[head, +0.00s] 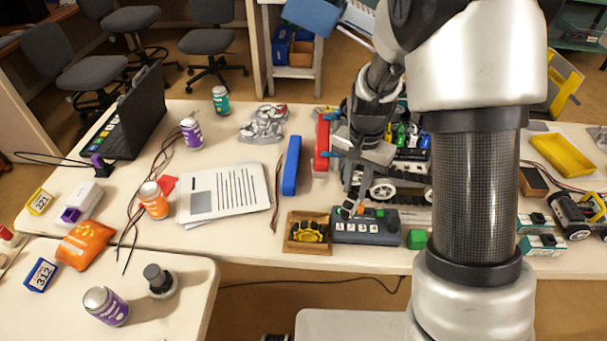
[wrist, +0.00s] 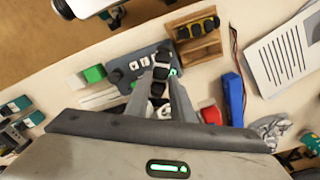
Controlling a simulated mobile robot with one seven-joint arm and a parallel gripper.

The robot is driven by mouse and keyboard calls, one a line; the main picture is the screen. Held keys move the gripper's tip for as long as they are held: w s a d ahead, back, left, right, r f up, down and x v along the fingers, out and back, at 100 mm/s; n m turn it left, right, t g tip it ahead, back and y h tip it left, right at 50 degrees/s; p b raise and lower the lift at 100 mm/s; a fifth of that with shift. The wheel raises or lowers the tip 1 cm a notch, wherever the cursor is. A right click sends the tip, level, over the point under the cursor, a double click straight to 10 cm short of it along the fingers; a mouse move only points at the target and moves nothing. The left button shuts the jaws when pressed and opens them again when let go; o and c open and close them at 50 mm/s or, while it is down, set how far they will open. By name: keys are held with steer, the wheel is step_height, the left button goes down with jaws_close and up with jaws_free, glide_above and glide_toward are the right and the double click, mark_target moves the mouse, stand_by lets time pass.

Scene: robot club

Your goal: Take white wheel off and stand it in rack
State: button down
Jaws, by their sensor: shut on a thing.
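My gripper (wrist: 162,78) is shut on a small white and black thing that looks like the white wheel (wrist: 161,72). The fingers hide part of it. In the head view my gripper (head: 350,207) is low, by the back left of the grey button box. The rack also shows in the wrist view (wrist: 208,50), ahead and right of the fingertips. A tracked vehicle (head: 412,190) with a white-hubbed wheel (head: 383,190) stands behind the box, partly hidden by my arm.
The button box (head: 368,230) is close to the fingertips. A green block (head: 417,239) is at its right. A blue bar (head: 291,165) and a red block (head: 322,143) stand behind the rack. Papers (head: 226,193) lie left. The table edge is close in front of the rack.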

steer(key=w+a+f+m, duration=0.1)
steer(key=a+f+m, duration=0.1)
steer(key=a+m, duration=0.3)
steer(key=w+a+f+m+b, duration=0.1)
steer(key=w+a+f+m, duration=0.1)
steer(key=a+m, duration=0.4)
steer(key=shift+f+m, duration=0.6)
steer(key=shift+m, duration=0.1)
steer(key=shift+f+b, duration=0.8)
steer(key=shift+f, duration=0.95)
stand_by(1.6)
steer(key=c, duration=1.4)
jaws_free()
steer(key=shift+c, duration=0.2)
step_height(320, 180, up, 7)
steer(key=p, duration=0.5)
